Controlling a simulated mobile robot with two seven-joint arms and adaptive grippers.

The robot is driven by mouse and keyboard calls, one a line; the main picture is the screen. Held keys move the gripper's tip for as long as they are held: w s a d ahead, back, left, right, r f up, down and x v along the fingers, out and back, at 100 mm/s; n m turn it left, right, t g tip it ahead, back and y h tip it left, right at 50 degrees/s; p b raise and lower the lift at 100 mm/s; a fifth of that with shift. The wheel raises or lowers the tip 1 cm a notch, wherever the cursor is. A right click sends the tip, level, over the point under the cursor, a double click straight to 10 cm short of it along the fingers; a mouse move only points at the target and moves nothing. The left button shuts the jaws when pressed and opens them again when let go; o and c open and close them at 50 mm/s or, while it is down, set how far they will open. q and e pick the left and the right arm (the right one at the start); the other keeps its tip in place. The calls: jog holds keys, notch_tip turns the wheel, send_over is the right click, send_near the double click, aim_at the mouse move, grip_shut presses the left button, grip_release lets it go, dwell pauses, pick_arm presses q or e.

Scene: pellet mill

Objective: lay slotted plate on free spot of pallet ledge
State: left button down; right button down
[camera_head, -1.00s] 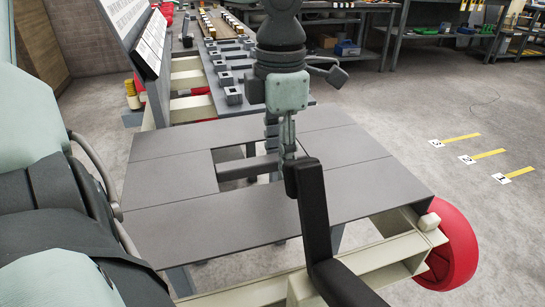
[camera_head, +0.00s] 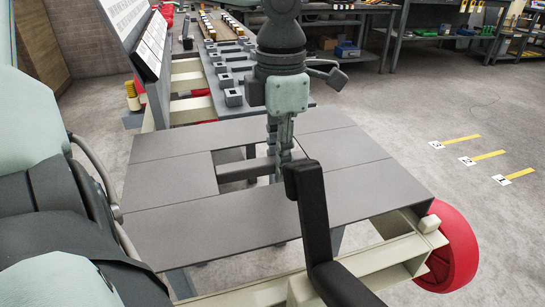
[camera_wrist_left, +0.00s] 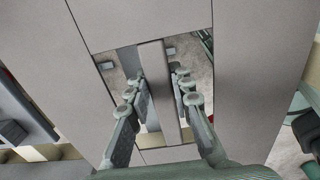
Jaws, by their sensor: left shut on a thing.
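My left gripper (camera_head: 283,150) points down at the rectangular opening in the grey panelled top. In the left wrist view the left gripper (camera_wrist_left: 160,92) has one finger on each side of a grey bar-like piece (camera_wrist_left: 157,60), shut on it. This may be the slotted plate; no slot can be made out. In the head view a grey bar (camera_head: 248,167) lies across the opening, left of the fingers; the gripper hides its right end. I cannot tell for sure which surface is the pallet ledge. My right gripper is not in view.
The grey panelled top (camera_head: 200,215) is bare around the opening. A dark angled bar (camera_head: 318,215) stands in front. Behind are several grey blocks (camera_head: 232,97) on a ledge. A red wheel (camera_head: 455,250) is at right, beside open floor.

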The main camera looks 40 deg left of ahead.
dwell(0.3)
pick_arm(q)
jog(key=shift+w+r, duration=0.1)
jog(key=shift+r, duration=0.1)
jog(key=shift+r+p, duration=0.4)
jog(key=shift+r, duration=3)
jog(key=shift+f, duration=0.1)
jog(key=shift+f, duration=1.95)
jog(key=shift+r, duration=0.1)
